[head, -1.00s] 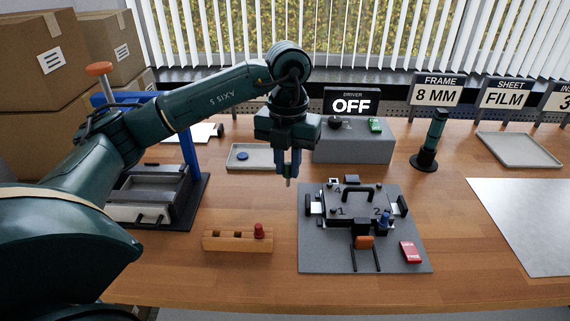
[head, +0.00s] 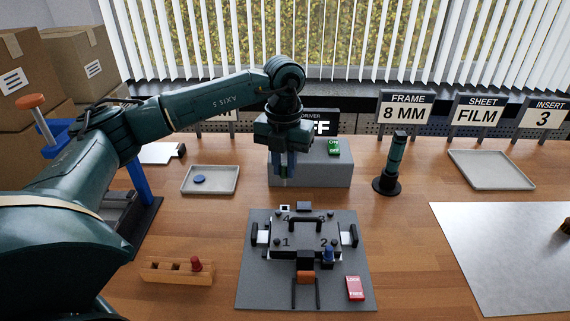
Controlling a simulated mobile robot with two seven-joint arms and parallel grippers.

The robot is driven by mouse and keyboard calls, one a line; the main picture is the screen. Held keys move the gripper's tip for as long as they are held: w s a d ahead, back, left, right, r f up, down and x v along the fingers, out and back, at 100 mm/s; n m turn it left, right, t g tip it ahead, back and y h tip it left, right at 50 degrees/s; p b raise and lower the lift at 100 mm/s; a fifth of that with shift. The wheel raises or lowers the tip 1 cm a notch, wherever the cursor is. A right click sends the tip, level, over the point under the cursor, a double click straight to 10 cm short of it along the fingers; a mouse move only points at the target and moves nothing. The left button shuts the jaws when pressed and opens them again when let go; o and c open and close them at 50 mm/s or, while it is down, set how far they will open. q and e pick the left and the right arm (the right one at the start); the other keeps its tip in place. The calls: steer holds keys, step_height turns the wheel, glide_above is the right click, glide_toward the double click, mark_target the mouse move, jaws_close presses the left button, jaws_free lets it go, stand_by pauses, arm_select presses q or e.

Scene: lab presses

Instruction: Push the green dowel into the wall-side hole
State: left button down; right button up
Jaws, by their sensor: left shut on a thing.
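My left gripper (head: 284,172) points down, shut on the green dowel (head: 285,170). Only a little of the dowel shows between the blue fingers. The gripper is in front of the grey driver box and above and behind the fixture plate (head: 270,262), apart from it. The plate has a black handle and the numbers 1, 2 and 4 readable at its corners. A blue dowel (head: 328,254) stands near number 2. I cannot make out the wall-side hole from here. My right gripper is not in view.
A wooden rack (head: 150,268) with a red dowel (head: 196,264) stands at front left. The driver box (head: 330,174) is behind the gripper. A dark green driver (head: 395,157) stands right of it. Grey trays (head: 226,190) and a metal sheet (head: 490,255) lie around.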

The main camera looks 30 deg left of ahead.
mark_target(284, 174)
arm_select(q)
steer(key=shift+f+b, duration=0.6)
steer(key=shift+f, duration=0.25)
step_height(284, 174, down, 2)
steer(key=shift+f+b, duration=0.25)
steer(key=shift+b, duration=0.6)
steer(key=shift+f+b, duration=0.4)
steer(key=shift+f, duration=0.4)
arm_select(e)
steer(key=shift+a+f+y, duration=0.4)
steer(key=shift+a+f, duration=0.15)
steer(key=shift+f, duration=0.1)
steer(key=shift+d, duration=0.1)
arm_select(q)
steer(key=shift+f+b, duration=0.65)
steer(key=shift+f, duration=0.35)
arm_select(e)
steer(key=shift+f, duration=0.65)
arm_select(q)
steer(key=shift+f+b, duration=0.7)
steer(key=shift+f, duration=0.35)
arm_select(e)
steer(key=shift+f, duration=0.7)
